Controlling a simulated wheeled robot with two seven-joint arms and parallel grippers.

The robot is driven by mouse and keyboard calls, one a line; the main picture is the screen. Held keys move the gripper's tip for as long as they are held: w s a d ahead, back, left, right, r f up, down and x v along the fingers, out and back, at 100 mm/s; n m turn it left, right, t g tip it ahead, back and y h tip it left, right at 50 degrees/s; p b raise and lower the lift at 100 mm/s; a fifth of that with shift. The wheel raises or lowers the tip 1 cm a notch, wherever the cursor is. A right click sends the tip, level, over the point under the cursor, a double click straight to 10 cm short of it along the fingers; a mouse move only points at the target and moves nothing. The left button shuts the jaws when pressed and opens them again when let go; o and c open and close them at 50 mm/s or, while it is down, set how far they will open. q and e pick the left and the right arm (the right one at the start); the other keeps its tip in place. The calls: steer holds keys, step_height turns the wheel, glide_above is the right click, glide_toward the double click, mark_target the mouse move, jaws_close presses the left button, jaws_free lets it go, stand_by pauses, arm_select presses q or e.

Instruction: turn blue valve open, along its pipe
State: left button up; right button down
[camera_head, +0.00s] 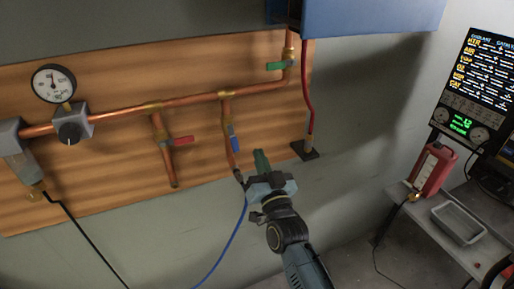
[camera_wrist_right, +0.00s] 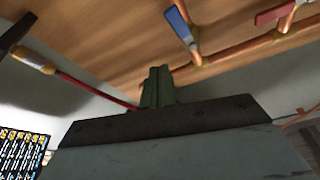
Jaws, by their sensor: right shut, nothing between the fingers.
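The blue valve handle (camera_head: 234,140) is on a short copper branch pipe (camera_head: 227,113) that drops from the main pipe on the wooden board. The handle points downward, roughly along that branch. It also shows in the right wrist view (camera_wrist_right: 180,23), near the top, again close to in line with its pipe. My right gripper (camera_head: 261,160) is just right of and below the handle, apart from it. Its green fingers (camera_wrist_right: 158,88) are together with nothing between them. My left gripper is in neither view.
A red valve handle (camera_head: 184,141) sticks out sideways on the branch to the left. A green handle (camera_head: 280,66) is at the upper right, near a red hose (camera_head: 306,88). A blue hose (camera_head: 231,237) hangs below the blue valve's branch. A bench (camera_head: 408,205) stands at the right.

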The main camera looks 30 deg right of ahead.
steer(key=s, duration=0.1)
steer(key=s+a, duration=0.1)
steer(key=s, duration=0.1)
steer(key=shift+s+a, duration=0.1)
steer(key=shift+a, duration=0.05)
stand_by(0.4)
